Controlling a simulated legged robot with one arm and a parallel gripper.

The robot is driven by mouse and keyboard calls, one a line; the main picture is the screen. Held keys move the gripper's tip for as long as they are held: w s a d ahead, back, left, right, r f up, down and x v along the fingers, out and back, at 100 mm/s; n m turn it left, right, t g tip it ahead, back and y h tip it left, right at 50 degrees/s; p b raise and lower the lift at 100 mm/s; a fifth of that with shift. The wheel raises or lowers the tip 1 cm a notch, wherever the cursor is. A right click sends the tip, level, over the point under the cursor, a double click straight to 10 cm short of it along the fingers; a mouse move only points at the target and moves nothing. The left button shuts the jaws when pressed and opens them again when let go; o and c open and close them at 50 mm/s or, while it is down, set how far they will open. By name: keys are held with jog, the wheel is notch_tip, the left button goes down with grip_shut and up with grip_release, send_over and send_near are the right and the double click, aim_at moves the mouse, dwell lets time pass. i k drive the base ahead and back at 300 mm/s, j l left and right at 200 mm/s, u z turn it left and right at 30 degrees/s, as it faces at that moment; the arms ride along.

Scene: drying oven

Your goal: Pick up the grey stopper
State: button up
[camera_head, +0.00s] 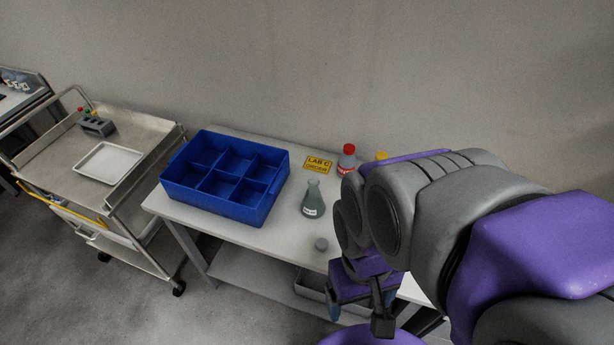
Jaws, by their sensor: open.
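The grey stopper (321,244) is a small round piece on the white table (262,235), near its front edge. It stands in front of a grey-green flask (313,200) with a white label. My gripper (355,312) is at the lower middle, to the right of the stopper and nearer to me, pointing down. It is open and apart from the stopper. My arm hides the right part of the table, and the space between the fingers is hard to make out.
A blue bin (226,178) with several compartments stands on the table's left. A red-capped bottle (347,160) and a yellow sign (318,164) are at the back. A metal cart (50,160) with a white tray (108,162) stands to the left. A grey container is on the lower shelf.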

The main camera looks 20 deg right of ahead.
aim_at(321, 244)
jog(key=k+l+u, duration=0.15)
jog(key=l+u, duration=0.2)
jog(key=k+l+u, duration=0.2)
jog(key=u, duration=0.2)
